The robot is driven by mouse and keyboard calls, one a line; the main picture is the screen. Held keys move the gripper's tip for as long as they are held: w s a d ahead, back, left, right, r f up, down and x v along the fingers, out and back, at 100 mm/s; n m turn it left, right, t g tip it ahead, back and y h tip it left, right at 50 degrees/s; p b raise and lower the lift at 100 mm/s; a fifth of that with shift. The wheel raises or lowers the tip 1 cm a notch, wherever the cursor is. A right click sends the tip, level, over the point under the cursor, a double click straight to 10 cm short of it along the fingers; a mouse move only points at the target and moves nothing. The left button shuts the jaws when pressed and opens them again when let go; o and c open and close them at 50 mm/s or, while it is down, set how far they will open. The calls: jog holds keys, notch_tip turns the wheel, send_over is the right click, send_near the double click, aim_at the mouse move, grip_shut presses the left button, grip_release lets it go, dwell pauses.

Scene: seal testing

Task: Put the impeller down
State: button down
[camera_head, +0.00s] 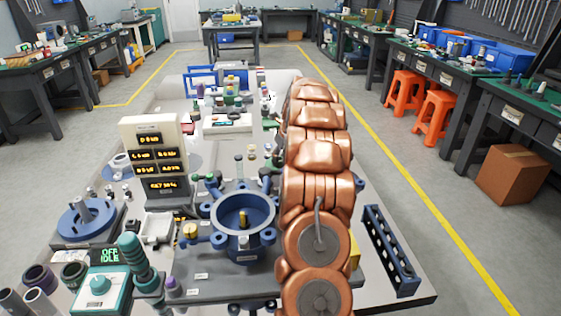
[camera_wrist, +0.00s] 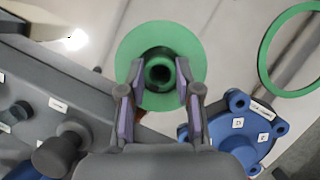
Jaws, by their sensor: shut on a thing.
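My gripper (camera_wrist: 159,78) shows in the wrist view, its two fingers closed on either side of the dark round hub of a green disc, which I take as the impeller (camera_wrist: 135,45). The disc's rim spreads out beyond the fingertips. Whether it touches a surface below cannot be told. In the head view my copper-coloured arm runs along the right of the bench, and the gripper and impeller are hidden there.
The crowded bench holds a blue round housing (camera_head: 243,222), a display unit (camera_head: 158,160), a blue base with a grey post (camera_head: 85,220) and a dark blue rack (camera_head: 390,250). The wrist view shows a green ring (camera_wrist: 267,50) and a blue lobed part (camera_wrist: 235,128).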

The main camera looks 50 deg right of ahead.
jog(key=shift+f, duration=0.85)
jog(key=c, duration=0.8)
grip_release()
jog(key=v, duration=1.2)
